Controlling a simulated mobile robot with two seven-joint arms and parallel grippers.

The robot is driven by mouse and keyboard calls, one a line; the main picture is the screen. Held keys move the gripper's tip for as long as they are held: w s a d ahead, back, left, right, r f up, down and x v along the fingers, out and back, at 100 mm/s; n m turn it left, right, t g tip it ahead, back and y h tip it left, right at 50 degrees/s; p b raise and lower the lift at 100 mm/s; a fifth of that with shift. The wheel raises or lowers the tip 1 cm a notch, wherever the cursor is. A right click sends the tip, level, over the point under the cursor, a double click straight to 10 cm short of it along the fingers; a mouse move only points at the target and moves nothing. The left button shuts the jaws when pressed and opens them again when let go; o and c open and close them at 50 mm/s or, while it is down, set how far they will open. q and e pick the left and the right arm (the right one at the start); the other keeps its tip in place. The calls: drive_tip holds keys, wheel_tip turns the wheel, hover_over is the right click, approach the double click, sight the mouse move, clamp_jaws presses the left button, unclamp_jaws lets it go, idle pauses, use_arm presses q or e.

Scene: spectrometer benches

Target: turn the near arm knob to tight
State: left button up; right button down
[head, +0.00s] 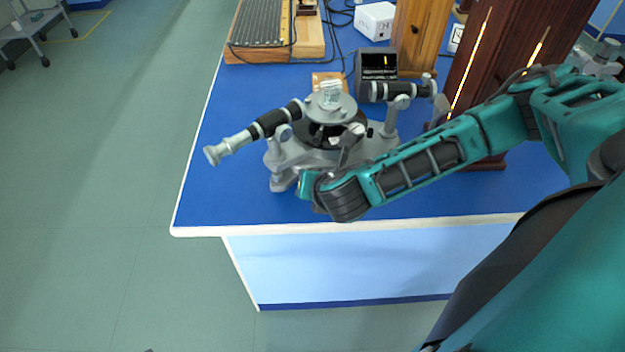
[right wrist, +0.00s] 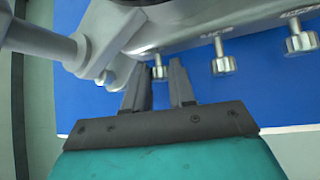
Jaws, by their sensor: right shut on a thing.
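The grey spectrometer (head: 288,157) stands on the blue bench, with a glass prism (head: 330,92) on its round table. Its black and silver telescope arm (head: 250,135) points to the front left. In the right wrist view, three silver knobs stick out along the grey arm's edge: a left knob (right wrist: 159,70), a middle knob (right wrist: 223,62) and a right knob (right wrist: 301,39). My right gripper (right wrist: 160,76) is shut on the left knob, one finger on each side. Small marks beside the knobs are too small to read. In the head view my right arm hides the knobs and fingers. My left gripper is out of view.
A dark lamp box (head: 377,68), a white box (head: 375,20) and a wooden board with a grating-like block (head: 258,25) stand farther back. A tall dark wooden housing (head: 480,80) is behind my right arm. The bench's front left is clear.

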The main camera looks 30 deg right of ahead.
drive_tip(key=shift+s+d+f+m+t+y+b, duration=0.25)
drive_tip(key=shift+f+m+t+y+b, duration=0.15)
drive_tip(key=shift+m+t+y+b, duration=0.35)
drive_tip(key=m+t+y+b, duration=0.1)
drive_tip(key=b, duration=0.2)
drive_tip(key=f+t+y+b, duration=0.1)
drive_tip(key=y+b, duration=0.1)
drive_tip(key=b, duration=0.1)
drive_tip(key=shift+s+d+m, duration=0.1)
drive_tip(key=shift+d+m, duration=0.1)
drive_tip(key=shift+m, duration=0.15)
drive_tip(key=shift+t+b, duration=0.25)
drive_tip(key=shift+b, duration=0.75)
drive_tip(key=m+t+y+b, duration=0.1)
drive_tip(key=b, duration=0.3)
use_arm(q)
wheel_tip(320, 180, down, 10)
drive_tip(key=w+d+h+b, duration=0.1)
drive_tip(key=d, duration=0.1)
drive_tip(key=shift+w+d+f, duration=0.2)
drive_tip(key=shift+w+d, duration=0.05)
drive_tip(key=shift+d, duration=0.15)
use_arm(e)
drive_tip(key=shift+r+m+t, duration=0.25)
drive_tip(key=shift+m+t, duration=0.05)
drive_tip(key=shift+m, duration=0.1)
drive_tip(key=c, duration=1.2)
unclamp_jaws()
drive_tip(key=shift+r, duration=0.1)
